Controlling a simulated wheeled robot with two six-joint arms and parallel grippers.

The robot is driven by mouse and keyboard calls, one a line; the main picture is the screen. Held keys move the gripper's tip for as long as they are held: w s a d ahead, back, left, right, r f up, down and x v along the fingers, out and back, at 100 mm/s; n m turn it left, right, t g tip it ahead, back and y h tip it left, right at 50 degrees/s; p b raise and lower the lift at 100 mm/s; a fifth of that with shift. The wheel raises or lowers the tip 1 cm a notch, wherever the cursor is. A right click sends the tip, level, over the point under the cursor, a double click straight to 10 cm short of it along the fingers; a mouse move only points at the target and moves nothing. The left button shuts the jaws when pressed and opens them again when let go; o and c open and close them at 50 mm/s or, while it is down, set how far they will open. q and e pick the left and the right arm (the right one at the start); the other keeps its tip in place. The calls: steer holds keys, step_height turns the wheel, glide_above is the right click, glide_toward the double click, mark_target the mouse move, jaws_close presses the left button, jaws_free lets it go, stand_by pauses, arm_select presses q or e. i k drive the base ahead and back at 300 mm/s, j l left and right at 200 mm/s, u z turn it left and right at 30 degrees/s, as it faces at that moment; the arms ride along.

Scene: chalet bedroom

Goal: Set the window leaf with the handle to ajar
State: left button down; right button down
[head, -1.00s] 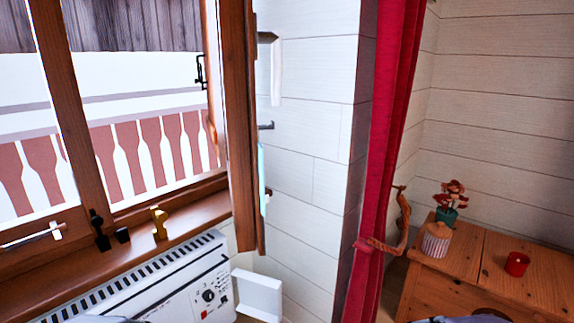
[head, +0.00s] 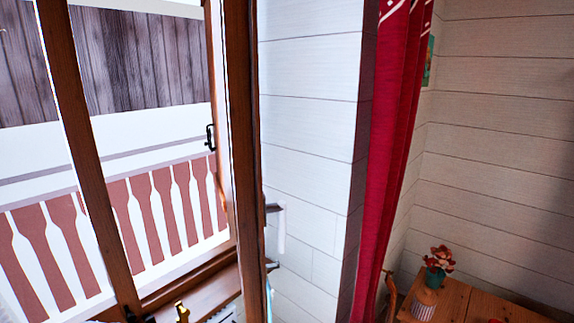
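A brown wooden window leaf (head: 242,150) stands swung into the room, seen nearly edge-on in the head view, left of the pale wall. Its lower end runs out of the picture. A short dark bar with a pale upright piece (head: 281,228) shows just right of the leaf's edge; I cannot tell whether this is the handle. The window frame's upright post (head: 85,150) stands at the left. Neither of my grippers is in view.
A red curtain (head: 385,150) hangs right of the wall corner. A wooden cabinet (head: 460,300) at the lower right bears a potted flower (head: 438,262) and a striped jar (head: 424,302). The sill (head: 200,297) holds a small golden figure (head: 181,312). A balcony railing (head: 155,215) shows outside.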

mark_target(238, 19)
steer(key=i+l+u, duration=0.15)
steer(key=l+u, duration=0.15)
steer(key=i+l+u, duration=0.15)
steer(key=l+u, duration=0.15)
steer(key=i+l+u, duration=0.1)
steer(key=l+u, duration=0.45)
steer(key=l, duration=0.2)
steer(key=i, duration=0.05)
